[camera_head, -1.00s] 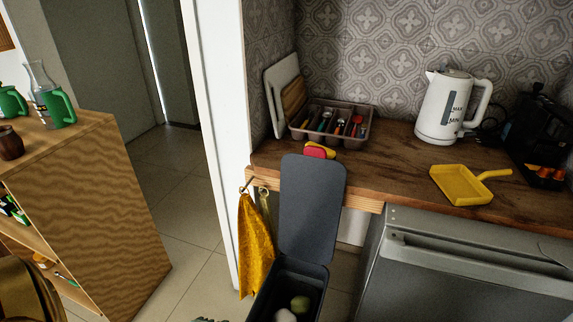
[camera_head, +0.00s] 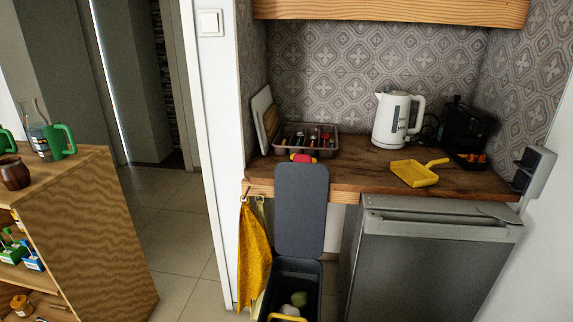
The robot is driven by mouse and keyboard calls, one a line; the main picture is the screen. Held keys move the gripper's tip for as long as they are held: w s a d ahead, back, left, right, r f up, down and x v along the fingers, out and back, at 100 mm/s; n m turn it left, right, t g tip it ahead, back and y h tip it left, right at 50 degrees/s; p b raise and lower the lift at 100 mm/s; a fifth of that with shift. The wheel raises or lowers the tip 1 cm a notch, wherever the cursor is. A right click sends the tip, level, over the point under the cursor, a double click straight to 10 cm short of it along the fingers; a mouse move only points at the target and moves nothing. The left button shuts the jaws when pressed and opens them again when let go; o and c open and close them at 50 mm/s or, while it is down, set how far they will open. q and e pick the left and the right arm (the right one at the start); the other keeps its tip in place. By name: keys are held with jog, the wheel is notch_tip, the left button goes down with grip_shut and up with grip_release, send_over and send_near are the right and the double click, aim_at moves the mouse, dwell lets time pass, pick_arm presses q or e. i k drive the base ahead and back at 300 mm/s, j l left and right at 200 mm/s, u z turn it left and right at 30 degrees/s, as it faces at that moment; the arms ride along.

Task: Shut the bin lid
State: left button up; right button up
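The dark grey bin (camera_head: 263,284) stands on the floor at the bottom centre, cut off by the lower picture edge. Its lid (camera_head: 301,210) is open and stands upright at the back of the bin, in front of the wooden counter edge. A few light and greenish round items lie inside. A yellow curved piece (camera_head: 286,318) shows at the bin's front by the picture edge; I cannot tell what it is. Neither of my grippers shows in this view.
A yellow cloth (camera_head: 252,258) hangs from a hook left of the bin. A small grey fridge (camera_head: 425,260) stands to the right. The counter (camera_head: 360,172) holds a kettle (camera_head: 397,119), cutlery tray and yellow dustpan-like item. A wooden shelf (camera_head: 85,245) stands left, with open tiled floor between.

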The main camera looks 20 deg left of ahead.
aim_at(302, 187)
jog(key=i+l+u, duration=0.1)
jog(key=u, duration=0.35)
jog(key=i+l+u, duration=0.15)
jog(key=u, duration=0.35)
jog(key=i+l+u, duration=0.1)
jog(key=u, duration=0.35)
jog(key=i+l, duration=0.1)
jog(key=l, duration=0.25)
jog(key=i+l, duration=0.15)
jog(key=l, duration=0.2)
jog(key=i+l, duration=0.1)
jog(key=l, duration=0.3)
jog(key=i+l, duration=0.15)
jog(key=l, duration=0.2)
jog(key=i+l, duration=0.1)
jog(key=l, duration=0.25)
